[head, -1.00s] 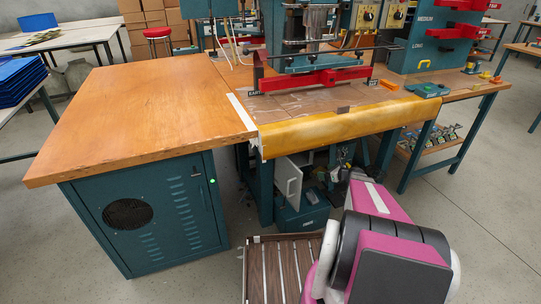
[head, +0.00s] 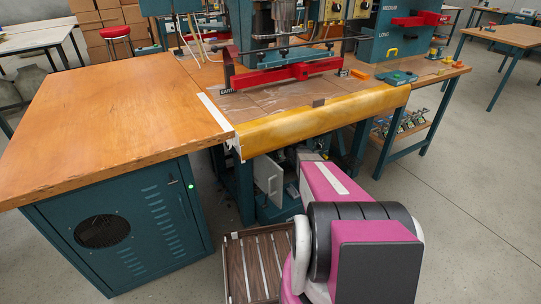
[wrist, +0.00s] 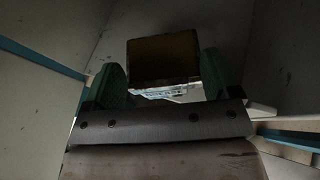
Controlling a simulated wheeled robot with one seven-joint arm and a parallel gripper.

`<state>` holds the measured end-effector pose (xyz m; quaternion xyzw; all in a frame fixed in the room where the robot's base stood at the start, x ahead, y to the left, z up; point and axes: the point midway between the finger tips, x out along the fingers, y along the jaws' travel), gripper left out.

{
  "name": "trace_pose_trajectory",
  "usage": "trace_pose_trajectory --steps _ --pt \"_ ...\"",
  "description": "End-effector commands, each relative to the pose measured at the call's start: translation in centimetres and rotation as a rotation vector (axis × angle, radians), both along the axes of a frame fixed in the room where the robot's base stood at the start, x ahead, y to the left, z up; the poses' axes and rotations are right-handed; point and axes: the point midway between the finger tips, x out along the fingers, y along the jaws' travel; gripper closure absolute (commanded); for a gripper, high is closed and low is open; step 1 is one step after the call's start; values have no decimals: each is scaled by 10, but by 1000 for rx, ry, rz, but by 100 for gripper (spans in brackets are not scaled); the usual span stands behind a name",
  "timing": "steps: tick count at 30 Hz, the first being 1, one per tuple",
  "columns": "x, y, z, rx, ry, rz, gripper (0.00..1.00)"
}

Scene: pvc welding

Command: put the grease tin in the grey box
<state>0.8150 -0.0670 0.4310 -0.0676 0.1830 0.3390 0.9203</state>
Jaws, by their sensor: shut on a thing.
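In the dark wrist view my gripper (wrist: 165,82) has its two green fingers on either side of a squarish tin with a dark brown face (wrist: 162,60) and a pale printed lower edge. I take this to be the grease tin, and the gripper is shut on it. In the head view my gripper and the tin are hidden beyond my magenta and black arm, which reaches low toward the space under the bench. I cannot make out the grey box for certain in either view.
A wooden-topped teal cabinet (head: 110,120) stands at left. The workbench with a yellow rolled front edge (head: 320,120) is ahead. A pale grey panel (head: 268,182) stands under it. Pale walls surround the gripper in the wrist view. Floor at right (head: 470,220) is clear.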

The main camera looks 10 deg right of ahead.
Motion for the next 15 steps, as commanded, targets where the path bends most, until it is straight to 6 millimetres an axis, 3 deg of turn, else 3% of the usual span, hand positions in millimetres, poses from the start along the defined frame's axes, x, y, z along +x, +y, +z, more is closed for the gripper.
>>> trace_pose_trajectory --steps 3,9,15 --pt "16 13 -1 1 -1 2 54" --pt "24 20 -2 1 1 0 54" --pt "24 20 -25 2 2 -1 54"
